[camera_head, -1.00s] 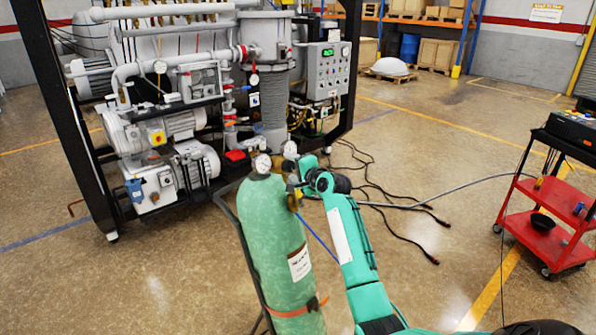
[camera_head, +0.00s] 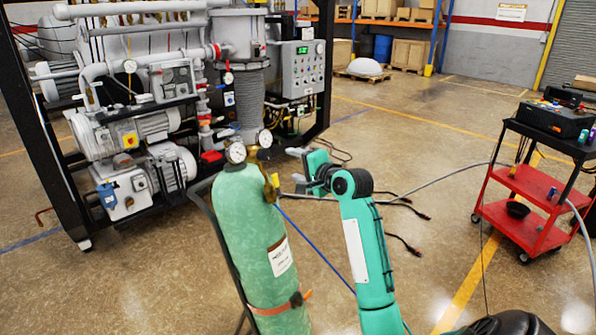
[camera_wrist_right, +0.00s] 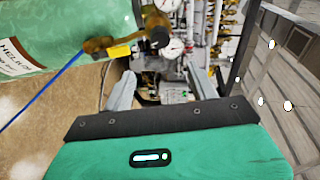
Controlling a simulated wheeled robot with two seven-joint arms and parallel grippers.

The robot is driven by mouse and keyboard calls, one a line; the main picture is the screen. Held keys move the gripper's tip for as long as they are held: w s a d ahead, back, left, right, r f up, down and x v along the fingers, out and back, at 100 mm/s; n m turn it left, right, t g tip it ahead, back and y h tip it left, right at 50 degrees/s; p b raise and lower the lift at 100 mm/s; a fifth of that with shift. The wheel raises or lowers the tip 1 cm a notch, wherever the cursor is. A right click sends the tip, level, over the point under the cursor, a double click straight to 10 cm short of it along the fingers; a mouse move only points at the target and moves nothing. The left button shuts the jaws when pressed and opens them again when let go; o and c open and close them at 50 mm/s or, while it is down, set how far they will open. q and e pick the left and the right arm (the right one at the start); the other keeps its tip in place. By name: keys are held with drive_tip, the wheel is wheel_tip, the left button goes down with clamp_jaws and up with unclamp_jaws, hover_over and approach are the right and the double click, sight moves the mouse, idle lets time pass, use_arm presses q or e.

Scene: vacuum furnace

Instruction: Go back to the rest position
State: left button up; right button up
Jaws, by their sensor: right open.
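My right gripper (camera_head: 294,169) is open and empty, just right of the top of the green gas cylinder (camera_head: 258,235). Its arm comes up from the bottom of the head view. In the right wrist view the two grey fingers (camera_wrist_right: 163,90) stand apart. My left gripper is in neither view.
The vacuum furnace (camera_head: 150,110) in its black frame stands at the back left. A red cart (camera_head: 533,238) with tools stands at the right. Dark cables (camera_head: 405,240) and a grey hose lie on the floor.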

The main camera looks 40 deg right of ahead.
idle(0.6)
drive_tip(key=a+f+n+g+b, duration=0.1)
drive_tip(key=a+f+n+g, duration=0.15)
drive_tip(key=f, duration=1.75)
drive_tip(key=a+f+n+g+b, duration=0.2)
drive_tip(key=f+g, duration=0.1)
drive_tip(key=f, duration=1.7)
drive_tip(key=s+a+f+n+g, duration=0.15)
drive_tip(key=s+f, duration=0.25)
drive_tip(key=f, duration=0.5)
drive_tip(key=s+a+f+n+g, duration=0.1)
drive_tip(key=s+a+f+n, duration=0.15)
drive_tip(key=f, duration=0.55)
drive_tip(key=s+a+f+n+g+b, duration=0.15)
drive_tip(key=s+a+f, duration=0.25)
drive_tip(key=s+f, duration=0.7)
drive_tip(key=s+a+f+n+g+b, duration=0.1)
drive_tip(key=s+a+f+n+g, duration=0.2)
drive_tip(key=s+f, duration=0.85)
drive_tip(key=s+a+f+n+g, duration=0.1)
drive_tip(key=s+a+f+n, duration=0.2)
drive_tip(key=s, duration=1)
drive_tip(key=s+a+f+n+g+b, duration=0.1)
drive_tip(key=s+a+f+n, duration=0.2)
drive_tip(key=s, duration=1.1)
wheel_tip(320, 180, down, 4)
drive_tip(key=shift+a+r+n, duration=0.25)
drive_tip(key=shift+a+n, duration=0.05)
drive_tip(key=shift+a, duration=0.35)
